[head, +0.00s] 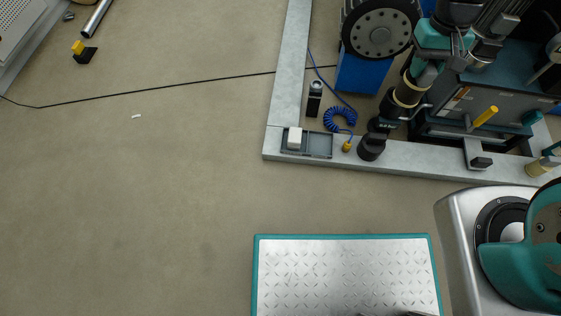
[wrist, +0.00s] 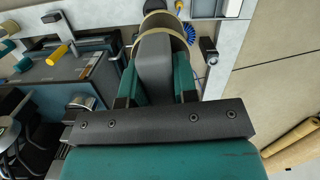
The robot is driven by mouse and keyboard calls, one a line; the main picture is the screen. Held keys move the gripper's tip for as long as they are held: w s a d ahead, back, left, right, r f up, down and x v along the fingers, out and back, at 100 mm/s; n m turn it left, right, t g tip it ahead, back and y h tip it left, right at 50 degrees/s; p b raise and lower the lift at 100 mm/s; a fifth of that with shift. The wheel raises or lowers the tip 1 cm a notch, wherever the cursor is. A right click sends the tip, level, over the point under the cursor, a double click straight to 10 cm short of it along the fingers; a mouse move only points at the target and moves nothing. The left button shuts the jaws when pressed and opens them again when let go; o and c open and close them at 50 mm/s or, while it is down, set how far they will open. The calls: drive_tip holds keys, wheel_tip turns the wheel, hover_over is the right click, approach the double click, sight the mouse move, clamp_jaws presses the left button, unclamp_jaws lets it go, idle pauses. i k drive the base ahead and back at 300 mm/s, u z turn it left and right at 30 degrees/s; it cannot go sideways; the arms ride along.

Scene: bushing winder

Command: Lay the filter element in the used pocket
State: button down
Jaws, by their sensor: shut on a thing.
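In the wrist view my gripper (wrist: 158,82) is shut on a dark grey block, which I take as the filter element (wrist: 155,65). Its teal fingers sit on either side. The block is in front of a tan-ringed body (wrist: 183,41); whether they touch I cannot tell. In the head view my gripper (head: 420,70) is at that body (head: 405,93), and the block cannot be made out. A shallow grey tray (head: 320,145) on the rail has two pockets. The left one holds a white block (head: 295,138); the right one looks empty. The tray also shows in the wrist view (wrist: 203,9).
A coiled blue hose (head: 340,119) and a small black box (head: 314,98) stand near the tray. A yellow handle (head: 485,116) sticks out from the grey machine cabinet on the right. A dark round flange (head: 381,33) stands behind. The floor left of the rail is mostly clear.

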sight(319, 145)
drive_tip(key=u, duration=0.2)
drive_tip(key=k, duration=0.45)
drive_tip(key=i, duration=0.7)
drive_tip(key=u, duration=3.05)
drive_tip(key=k, duration=0.95)
drive_tip(key=z, duration=1.2)
